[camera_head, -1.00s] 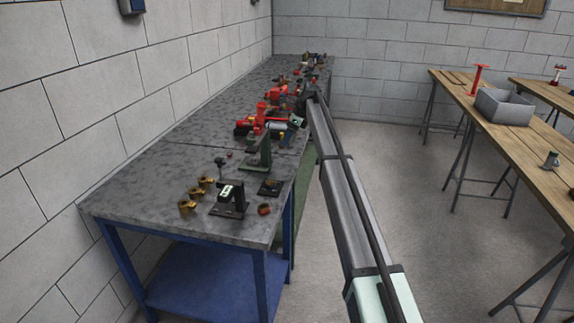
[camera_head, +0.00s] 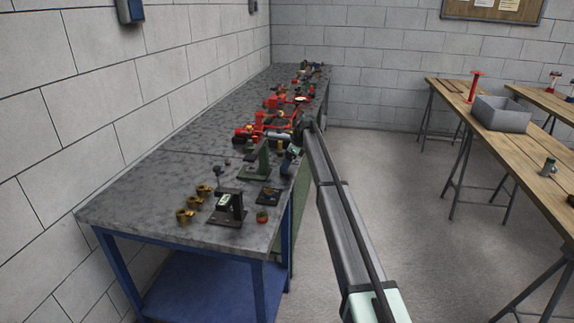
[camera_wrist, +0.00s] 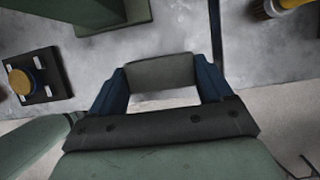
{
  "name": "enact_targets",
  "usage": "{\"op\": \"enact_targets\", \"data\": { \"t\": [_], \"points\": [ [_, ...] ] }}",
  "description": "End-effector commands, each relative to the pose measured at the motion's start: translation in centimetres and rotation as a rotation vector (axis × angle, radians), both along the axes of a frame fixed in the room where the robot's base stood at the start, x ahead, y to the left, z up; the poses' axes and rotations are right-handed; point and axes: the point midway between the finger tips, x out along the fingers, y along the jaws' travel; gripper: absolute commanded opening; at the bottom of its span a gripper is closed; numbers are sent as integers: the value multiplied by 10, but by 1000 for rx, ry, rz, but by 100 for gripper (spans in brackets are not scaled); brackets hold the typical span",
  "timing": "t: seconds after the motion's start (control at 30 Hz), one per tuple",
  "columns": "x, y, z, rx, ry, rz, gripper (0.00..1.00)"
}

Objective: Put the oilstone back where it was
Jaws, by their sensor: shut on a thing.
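The oilstone, a grey-green rectangular block, shows in the wrist view (camera_wrist: 160,72). My gripper (camera_wrist: 162,86) is shut on it, one blue finger at each end. The block is above the front edge of the grey bench, with bench top and pale floor behind it. In the head view, my gripper (camera_head: 291,158) is at the bench's right edge, beside the green stand. The oilstone is too small to make out there.
The mottled grey bench (camera_head: 145,205) bears a green stand (camera_head: 260,160), a black stand (camera_head: 228,208), several brass fittings (camera_head: 187,215) and red pump parts (camera_head: 272,120). A black plate with a brass disc (camera_wrist: 35,80) lies left in the wrist view. The bench's near left is clear.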

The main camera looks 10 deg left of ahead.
Motion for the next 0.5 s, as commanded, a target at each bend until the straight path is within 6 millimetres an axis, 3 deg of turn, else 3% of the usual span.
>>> {"op": "enact_targets", "data": {
  "t": [0.47, 0.5],
  "points": [
    [0, 0, -10, 0, 1, 0, 41],
    [0, 0, -10, 0, 1, 0, 83]
  ]
}}
